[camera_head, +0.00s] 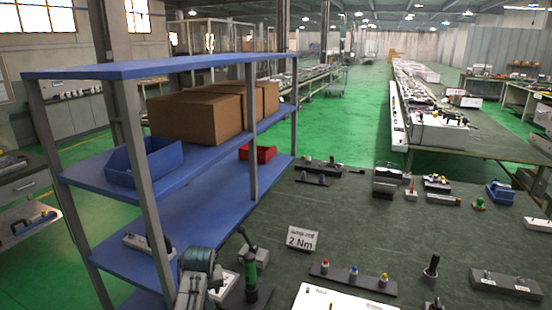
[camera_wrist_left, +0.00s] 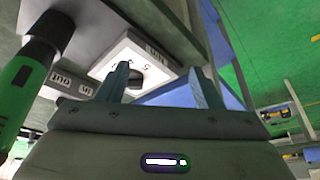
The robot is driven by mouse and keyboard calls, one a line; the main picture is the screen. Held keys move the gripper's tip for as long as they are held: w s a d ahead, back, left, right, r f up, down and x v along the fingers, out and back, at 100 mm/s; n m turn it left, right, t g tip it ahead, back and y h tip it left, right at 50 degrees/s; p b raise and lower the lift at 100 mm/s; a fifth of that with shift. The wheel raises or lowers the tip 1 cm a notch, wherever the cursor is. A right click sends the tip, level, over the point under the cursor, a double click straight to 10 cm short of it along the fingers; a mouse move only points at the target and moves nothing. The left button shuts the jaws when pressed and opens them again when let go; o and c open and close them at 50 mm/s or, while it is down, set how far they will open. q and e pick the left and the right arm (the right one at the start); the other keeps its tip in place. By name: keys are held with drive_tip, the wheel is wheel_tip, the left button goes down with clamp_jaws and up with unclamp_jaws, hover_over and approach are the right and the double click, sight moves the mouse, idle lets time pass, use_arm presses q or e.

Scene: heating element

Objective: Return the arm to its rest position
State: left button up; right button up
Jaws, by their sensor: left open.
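My left arm's wrist and gripper (camera_head: 196,275) show at the bottom of the head view, beside the blue shelf rack. In the left wrist view my left gripper (camera_wrist_left: 160,88) is open, its two fingers apart with nothing between them. Beyond the fingertips is a white box with a black dial (camera_wrist_left: 135,66); the gap to it is hard to judge. A green and black screwdriver-like tool (camera_wrist_left: 30,75) stands close to the left of the gripper; it also shows upright in the head view (camera_head: 251,270). My right gripper is in neither view.
The blue shelf rack (camera_head: 200,190) has grey posts close to my left arm. It holds cardboard boxes (camera_head: 197,118) and a blue bin (camera_head: 143,163). The dark table (camera_head: 345,225) carries a "2 Nm" sign (camera_head: 302,238), a rack with coloured knobs (camera_head: 352,277) and several small parts.

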use_arm(q)
drive_tip(key=s+a+f+m, duration=0.1)
drive_tip(key=s+a+f, duration=0.15)
drive_tip(key=s, duration=0.45)
drive_tip(key=s+a+f, duration=0.1)
drive_tip(key=s+f, duration=0.2)
drive_tip(key=s, duration=0.4)
drive_tip(key=s+a+f+m, duration=0.1)
drive_tip(key=s+f, duration=0.2)
drive_tip(key=s, duration=0.4)
drive_tip(key=s+r+m+h, duration=0.1)
drive_tip(key=s+r+m, duration=0.25)
drive_tip(key=s, duration=1.75)
wheel_tip(320, 180, down, 31)
drive_tip(key=a+g+b, duration=0.2)
drive_tip(key=a, duration=0.1)
drive_tip(key=s+a+f+b, duration=0.1)
drive_tip(key=s+f+b, duration=0.1)
drive_tip(key=s+f, duration=1.6)
wheel_tip(320, 180, down, 4)
drive_tip(key=shift+s+f+n+g, duration=0.15)
drive_tip(key=shift+f+n+g, duration=0.05)
drive_tip(key=shift+n+g, duration=0.2)
